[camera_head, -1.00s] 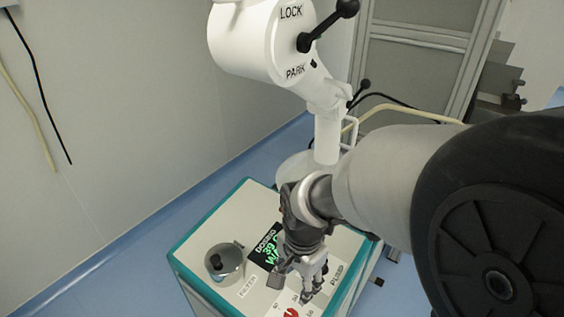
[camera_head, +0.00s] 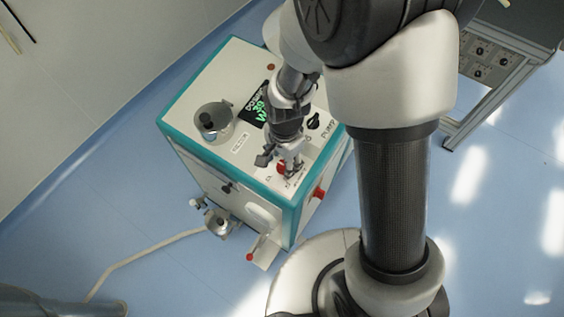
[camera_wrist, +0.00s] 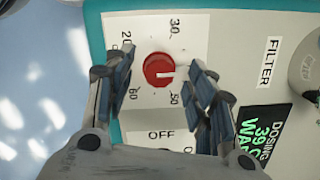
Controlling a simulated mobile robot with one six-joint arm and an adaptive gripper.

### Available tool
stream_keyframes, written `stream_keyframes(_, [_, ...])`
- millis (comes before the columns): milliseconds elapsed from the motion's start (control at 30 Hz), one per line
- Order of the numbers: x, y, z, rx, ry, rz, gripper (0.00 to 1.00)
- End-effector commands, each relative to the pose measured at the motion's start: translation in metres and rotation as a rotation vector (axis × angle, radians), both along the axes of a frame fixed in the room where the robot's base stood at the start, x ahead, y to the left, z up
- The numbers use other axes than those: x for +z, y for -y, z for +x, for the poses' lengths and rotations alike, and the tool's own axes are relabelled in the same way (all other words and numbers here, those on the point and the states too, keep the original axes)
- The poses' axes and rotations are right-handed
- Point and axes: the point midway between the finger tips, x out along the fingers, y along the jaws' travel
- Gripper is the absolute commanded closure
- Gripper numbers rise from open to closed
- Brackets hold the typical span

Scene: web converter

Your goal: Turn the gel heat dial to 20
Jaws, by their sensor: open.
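In the wrist view the pointer faces right, toward a part of the scale hidden by a finger. The labels 20, 30, 50 and 60 show around it. My gripper (camera_wrist: 160,72) is open, one finger on each side of the knob. Gaps show between the fingers and the knob; I cannot tell whether the tips are at its height. In the head view the knob (camera_head: 282,168) is partly hidden by my gripper (camera_head: 279,163).
On the cabinet top (camera_head: 205,75) stand a metal filter pot (camera_head: 213,120), a dosing display (camera_head: 256,106) and a black pump knob (camera_head: 313,121). A red knob (camera_head: 319,192) sticks out of the cabinet's side. An OFF label (camera_wrist: 161,134) lies below the dial.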

Motion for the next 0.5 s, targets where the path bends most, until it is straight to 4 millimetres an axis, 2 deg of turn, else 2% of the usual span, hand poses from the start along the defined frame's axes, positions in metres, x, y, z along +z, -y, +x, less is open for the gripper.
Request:
stream_keyframes(33, [-0.008, 0.0, 0.0, 0.0, -0.001, 0.0, 0.49])
stream_keyframes(133, [-0.015, -0.001, 0.001, 0.001, 0.0, 0.0, 0.49])
stream_keyframes(500, [-0.018, -0.001, 0.001, 0.001, 0.001, 0.0, 0.5])
